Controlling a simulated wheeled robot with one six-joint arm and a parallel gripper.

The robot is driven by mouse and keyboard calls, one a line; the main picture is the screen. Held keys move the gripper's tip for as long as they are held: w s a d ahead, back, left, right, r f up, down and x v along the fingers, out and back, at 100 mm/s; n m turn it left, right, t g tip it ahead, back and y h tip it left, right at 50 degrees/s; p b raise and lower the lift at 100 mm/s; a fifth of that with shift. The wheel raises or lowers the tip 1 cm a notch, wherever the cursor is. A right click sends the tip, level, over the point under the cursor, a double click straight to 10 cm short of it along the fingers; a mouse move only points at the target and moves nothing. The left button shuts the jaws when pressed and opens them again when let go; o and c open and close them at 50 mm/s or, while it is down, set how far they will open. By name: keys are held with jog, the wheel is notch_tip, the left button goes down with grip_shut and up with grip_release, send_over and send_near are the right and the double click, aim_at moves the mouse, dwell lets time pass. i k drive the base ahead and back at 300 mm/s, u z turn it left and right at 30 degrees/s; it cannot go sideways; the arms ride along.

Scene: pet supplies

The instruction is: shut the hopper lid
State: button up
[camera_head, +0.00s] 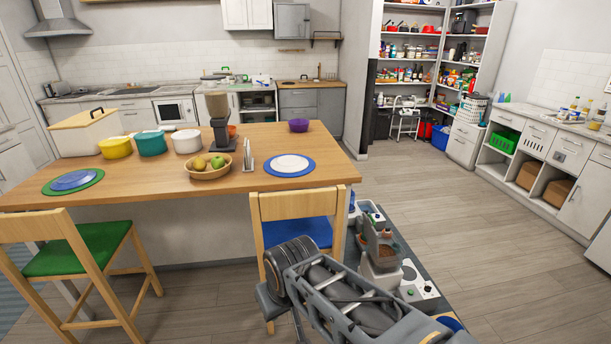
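A small grey and white device (379,258) stands on a low dark surface (401,243) right of the blue-seated chair. It has an open-looking upper part with brown contents, and may be the feeder with the hopper; I cannot make out its lid or the lid's angle. My arm fills the bottom middle of the head view and covers part of the low surface. My gripper's fingers do not show.
A white panel with dark round parts (415,281) lies beside the device. The wooden table (120,180) carries pots, a fruit bowl (209,167) and a tall dark appliance (219,121). Chairs stand close on the left. Floor (490,220) to the right is clear.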

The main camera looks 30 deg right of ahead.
aim_at(372, 235)
jog(key=z, duration=0.7)
jog(key=i, duration=1.35)
jog(key=z, duration=0.35)
